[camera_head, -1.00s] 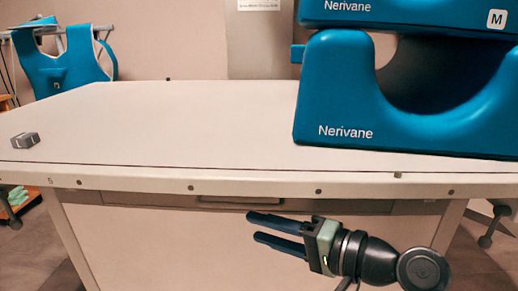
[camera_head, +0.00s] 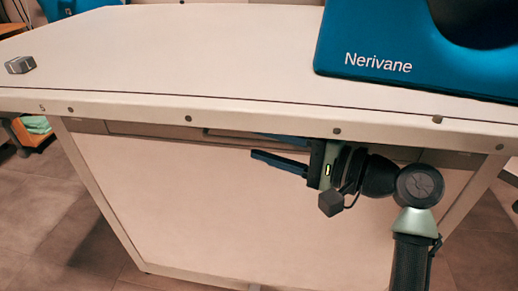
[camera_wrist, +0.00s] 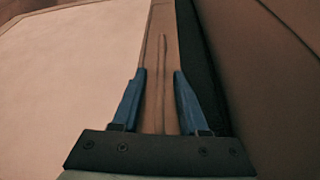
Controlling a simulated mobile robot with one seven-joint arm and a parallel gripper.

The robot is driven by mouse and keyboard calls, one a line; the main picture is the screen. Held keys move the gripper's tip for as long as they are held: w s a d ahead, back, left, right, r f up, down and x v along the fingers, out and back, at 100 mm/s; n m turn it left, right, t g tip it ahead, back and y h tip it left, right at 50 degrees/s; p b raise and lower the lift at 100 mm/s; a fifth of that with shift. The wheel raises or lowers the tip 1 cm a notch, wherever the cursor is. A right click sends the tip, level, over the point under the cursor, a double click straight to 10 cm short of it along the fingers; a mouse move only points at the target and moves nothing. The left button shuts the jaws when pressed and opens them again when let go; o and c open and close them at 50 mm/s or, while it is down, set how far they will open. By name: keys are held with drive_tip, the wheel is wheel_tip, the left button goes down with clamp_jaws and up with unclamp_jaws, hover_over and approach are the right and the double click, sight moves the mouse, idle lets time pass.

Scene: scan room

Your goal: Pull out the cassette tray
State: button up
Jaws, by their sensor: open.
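The cassette tray (camera_head: 150,130) is a shallow brownish-grey front set under the table's front edge. It looks closed. Its thin bar handle (camera_head: 222,136) runs along the front, and its right part is hidden by my gripper. My gripper (camera_head: 258,145) is open and empty, held sideways just below the table rim with its blue fingers pointing left along the tray front. In the wrist view, the handle (camera_wrist: 162,75) appears as a long strip between the two open fingers (camera_wrist: 157,76). I cannot tell whether the fingers reach around it in depth.
The white table (camera_head: 180,65) overhangs the tray, its rim close above my gripper. A blue Nerivane support (camera_head: 400,80) stands on the right of the tabletop. A small grey block (camera_head: 20,65) lies at the left. A pale panel (camera_head: 200,210) fills the space below the tray.

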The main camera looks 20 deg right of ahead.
drive_tip(key=shift+x, duration=0.85)
drive_tip(key=shift+d, duration=0.1)
clamp_jaws()
idle(0.7)
